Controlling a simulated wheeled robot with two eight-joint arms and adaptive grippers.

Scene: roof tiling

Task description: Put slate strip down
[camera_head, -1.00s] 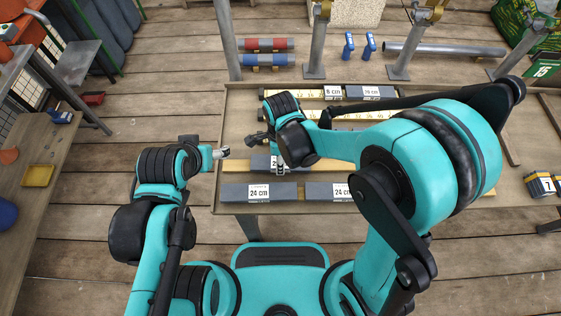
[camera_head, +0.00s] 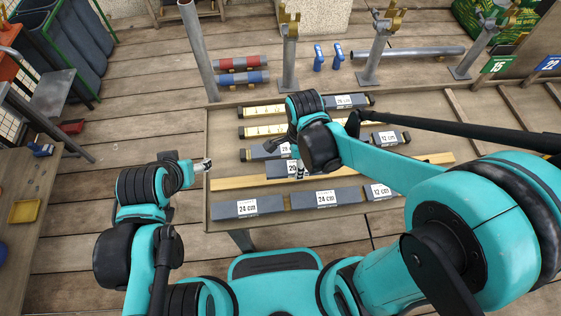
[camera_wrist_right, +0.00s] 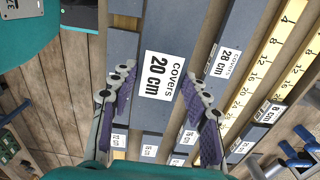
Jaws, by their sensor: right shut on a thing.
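A dark grey slate strip with a white "covers 20 cm" label (camera_wrist_right: 165,75) lies lengthwise between the fingers of my right gripper (camera_wrist_right: 160,105) in the right wrist view. The purple-padded fingers are shut on its sides. In the head view my right gripper (camera_head: 299,172) points down over the table, and part of the strip (camera_head: 276,169) shows beside it; my arm hides the rest. I cannot tell whether the strip touches the table. My left gripper (camera_head: 204,164) is off the table's left edge with nothing visible in it; its finger opening is too small to judge.
The work table (camera_head: 222,226) holds several labelled slate strips, including a 24 cm one (camera_head: 247,208) at the front and a 28 cm one (camera_head: 262,152) behind. A wooden batten (camera_head: 240,183) and yellow rulers (camera_head: 262,111) lie between rows. Metal posts (camera_head: 289,65) stand behind.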

